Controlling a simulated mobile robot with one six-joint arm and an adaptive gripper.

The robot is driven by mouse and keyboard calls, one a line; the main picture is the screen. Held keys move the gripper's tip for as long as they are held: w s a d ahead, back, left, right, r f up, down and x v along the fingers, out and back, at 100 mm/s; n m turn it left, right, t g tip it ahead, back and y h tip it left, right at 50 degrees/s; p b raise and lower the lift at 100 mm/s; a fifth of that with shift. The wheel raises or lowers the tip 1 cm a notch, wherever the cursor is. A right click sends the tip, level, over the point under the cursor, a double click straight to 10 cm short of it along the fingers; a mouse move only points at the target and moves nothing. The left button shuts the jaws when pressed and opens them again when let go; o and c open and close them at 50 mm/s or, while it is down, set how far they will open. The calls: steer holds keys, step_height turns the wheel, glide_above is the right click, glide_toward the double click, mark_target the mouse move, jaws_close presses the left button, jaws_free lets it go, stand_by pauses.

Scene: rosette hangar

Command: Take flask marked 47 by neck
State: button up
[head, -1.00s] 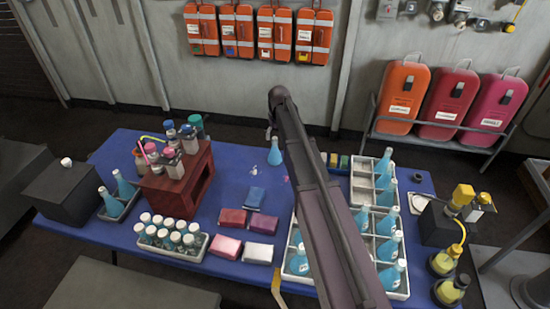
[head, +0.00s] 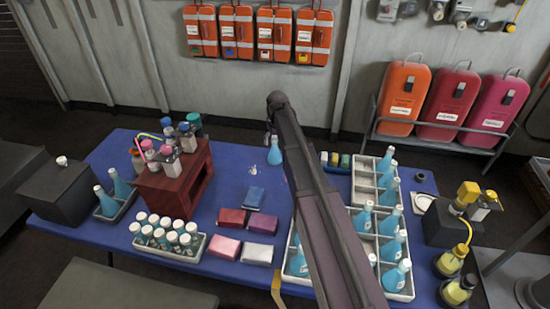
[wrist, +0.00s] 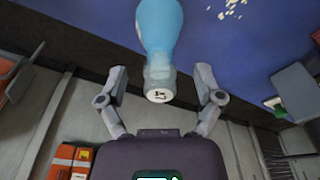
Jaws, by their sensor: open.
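A blue flask (head: 276,152) stands alone near the back edge of the blue table, just left of my arm in the head view. In the wrist view the flask (wrist: 160,25) points its pale neck and white top toward my gripper (wrist: 160,72). My gripper is open, one finger on each side of the neck, with gaps visible on both sides. A dark mark shows on the white top, but I cannot read it surely as 47. My arm hides the gripper in the head view. More blue flasks (head: 392,247) stand in the white divided crate (head: 363,185) at right.
A red-brown stand (head: 172,190) with capped bottles, a tray of white-capped bottles (head: 165,236) and coloured packs (head: 231,218) occupy the left and middle. Pale scraps (head: 252,169) lie left of the lone flask. Yellow flasks (head: 456,290) stand at right. The table around the lone flask is mostly clear.

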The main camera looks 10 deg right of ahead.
steer(key=shift+w+f+b, duration=0.1)
steer(key=shift+f+b, duration=0.6)
steer(key=shift+f, duration=0.3)
steer(key=c, duration=1)
